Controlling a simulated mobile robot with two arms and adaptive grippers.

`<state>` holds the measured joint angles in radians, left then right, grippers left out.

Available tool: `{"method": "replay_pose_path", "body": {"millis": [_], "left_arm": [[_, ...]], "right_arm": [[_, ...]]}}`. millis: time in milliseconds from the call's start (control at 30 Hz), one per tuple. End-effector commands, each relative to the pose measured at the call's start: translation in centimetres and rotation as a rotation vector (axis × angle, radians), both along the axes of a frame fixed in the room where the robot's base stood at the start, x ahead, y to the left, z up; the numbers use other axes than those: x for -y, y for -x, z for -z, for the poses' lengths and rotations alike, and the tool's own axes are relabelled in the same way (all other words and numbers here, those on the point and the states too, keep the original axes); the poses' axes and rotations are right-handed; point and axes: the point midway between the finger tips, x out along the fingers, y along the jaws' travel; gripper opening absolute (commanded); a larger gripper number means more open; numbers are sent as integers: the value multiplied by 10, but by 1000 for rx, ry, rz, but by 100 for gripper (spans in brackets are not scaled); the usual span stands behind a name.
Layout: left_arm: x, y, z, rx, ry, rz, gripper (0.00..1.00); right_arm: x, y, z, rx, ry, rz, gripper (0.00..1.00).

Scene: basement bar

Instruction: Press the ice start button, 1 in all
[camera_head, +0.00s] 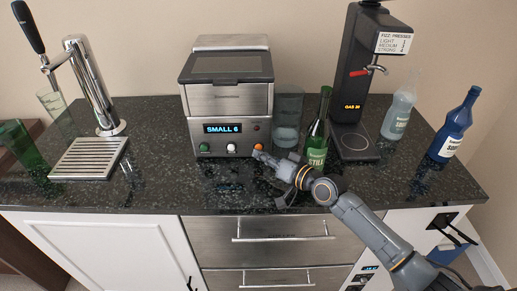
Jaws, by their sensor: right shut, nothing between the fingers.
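A steel ice machine (228,103) stands on the dark counter, with a lit display (231,128) reading "SMALL 6". Below the display are a green button (204,147) at left, a white button or knob (231,148) in the middle and an orange button (258,147) at right. I cannot read which one is marked as start. My right gripper (261,155) is shut and empty, its tips just below the orange button. Whether they touch it I cannot tell. My left gripper is not in view.
A clear glass (288,115) and a green bottle (317,140) stand close beside the ice machine, near my right wrist. A black dispenser (352,75) stands behind them, with clear (398,115) and blue (455,125) bottles at right. A beer tap (88,85) is at left.

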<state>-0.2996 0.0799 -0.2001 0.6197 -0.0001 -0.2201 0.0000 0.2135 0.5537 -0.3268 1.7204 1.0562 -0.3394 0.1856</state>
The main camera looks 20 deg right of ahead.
Motion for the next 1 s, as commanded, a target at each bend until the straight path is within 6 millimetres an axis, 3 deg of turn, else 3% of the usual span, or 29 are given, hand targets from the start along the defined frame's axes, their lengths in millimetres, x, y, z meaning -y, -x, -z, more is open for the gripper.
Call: {"method": "replay_pose_path", "body": {"millis": [1000], "left_arm": [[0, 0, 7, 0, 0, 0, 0]], "right_arm": [[4, -9, 0, 0, 1, 2, 0]]}}
